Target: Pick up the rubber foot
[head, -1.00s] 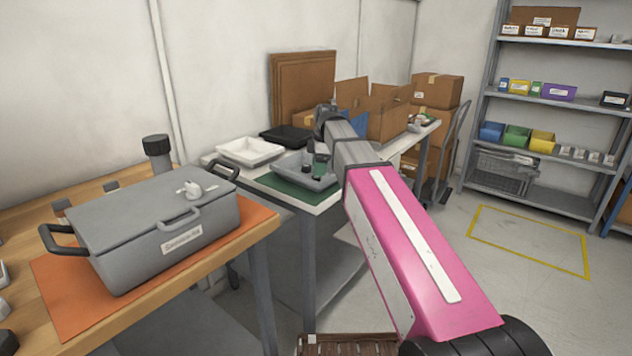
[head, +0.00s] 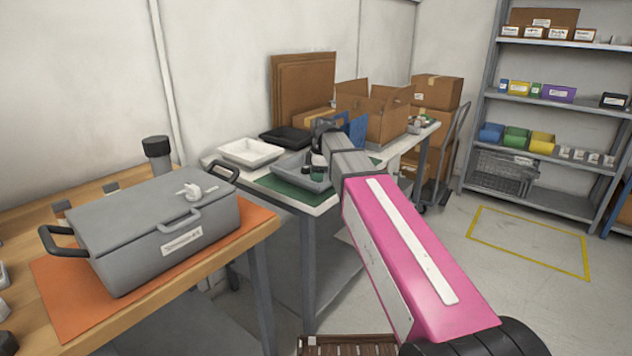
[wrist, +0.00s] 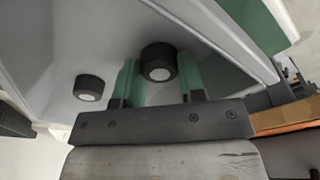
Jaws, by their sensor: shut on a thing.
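A black rubber foot (wrist: 158,60) with a pale round end sits between the two green fingers of my gripper (wrist: 158,78) in the wrist view. The fingers are shut on its sides. A second, similar rubber foot (wrist: 89,88) lies in the grey tray to the left, apart from the fingers. In the head view my gripper (head: 313,172) is low over the grey tray (head: 282,168), with my wrist partly covering it. I cannot tell whether the held foot still touches the tray floor.
The tray lies on a green mat (head: 292,192) on a white table. A white tray (head: 250,152) and a black tray (head: 285,137) stand close by. Open cardboard boxes (head: 385,115) stand behind my arm. A grey lidded case (head: 150,225) is on the wooden bench at left.

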